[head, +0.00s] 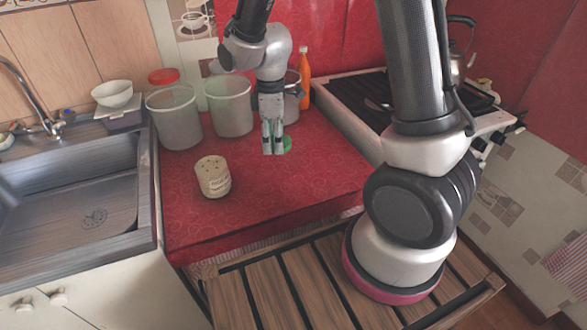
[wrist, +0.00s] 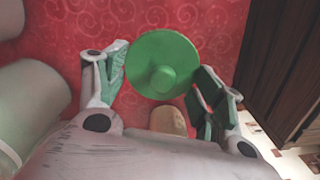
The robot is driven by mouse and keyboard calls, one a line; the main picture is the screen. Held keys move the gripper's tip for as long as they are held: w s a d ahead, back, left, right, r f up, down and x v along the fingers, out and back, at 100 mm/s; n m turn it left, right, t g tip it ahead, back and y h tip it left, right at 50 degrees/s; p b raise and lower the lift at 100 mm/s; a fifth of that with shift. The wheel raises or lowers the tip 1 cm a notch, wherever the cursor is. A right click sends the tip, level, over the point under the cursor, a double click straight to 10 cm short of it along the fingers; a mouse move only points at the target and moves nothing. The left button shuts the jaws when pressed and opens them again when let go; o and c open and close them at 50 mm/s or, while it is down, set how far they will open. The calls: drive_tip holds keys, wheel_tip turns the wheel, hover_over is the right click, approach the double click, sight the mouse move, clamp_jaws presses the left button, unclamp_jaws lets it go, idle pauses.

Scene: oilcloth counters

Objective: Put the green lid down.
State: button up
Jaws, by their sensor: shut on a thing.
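The green lid (head: 288,145) is a round disc with a knob, partly hidden behind my gripper (head: 273,152) in the head view. In the wrist view the lid (wrist: 150,50) sits between the two fingers of my gripper (wrist: 163,82), its knob facing the camera. My gripper is shut on the lid, with a finger at either side of it. It points down over the red oilcloth counter (head: 250,190). I cannot tell whether the lid touches the cloth.
A tan jar with a dotted top (head: 213,177) stands at the front left of the gripper. Two translucent tubs (head: 175,120) (head: 230,105) stand behind. An orange bottle (head: 304,65) is at the back, the stove (head: 345,100) at right. Cloth in front of the gripper is clear.

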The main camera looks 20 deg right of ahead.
sight(275, 172)
wheel_tip(275, 172, down, 10)
drive_tip(key=shift+w+r, duration=0.15)
idle(0.4)
drive_tip(key=o, duration=0.8)
wheel_tip(275, 172, up, 12)
drive_tip(key=shift+r, duration=0.15)
drive_tip(key=s+d+r+m+t, duration=0.1)
drive_tip(key=s+d+r+m, duration=0.25)
drive_tip(key=r, duration=0.25)
drive_tip(key=s+d+r+m+t, duration=0.1)
drive_tip(key=s+d+r+m, duration=0.1)
drive_tip(key=d+r, duration=0.35)
drive_tip(key=s+d+r+m, duration=0.2)
drive_tip(key=s, duration=0.2)
drive_tip(key=s+d+r+m+t, duration=0.1)
drive_tip(key=s+d+r+m, duration=0.1)
drive_tip(key=s, duration=0.3)
drive_tip(key=s+d+r+m+t, duration=0.1)
drive_tip(key=s+d+r+m, duration=0.1)
drive_tip(key=s+r+m, duration=0.1)
drive_tip(key=shift+s+d+r+m, duration=0.15)
drive_tip(key=shift+s+m, duration=0.15)
drive_tip(key=shift+s, duration=0.15)
drive_tip(key=shift+s+d+r+m, duration=0.1)
drive_tip(key=shift+s+m, duration=0.15)
drive_tip(key=shift+s, duration=0.2)
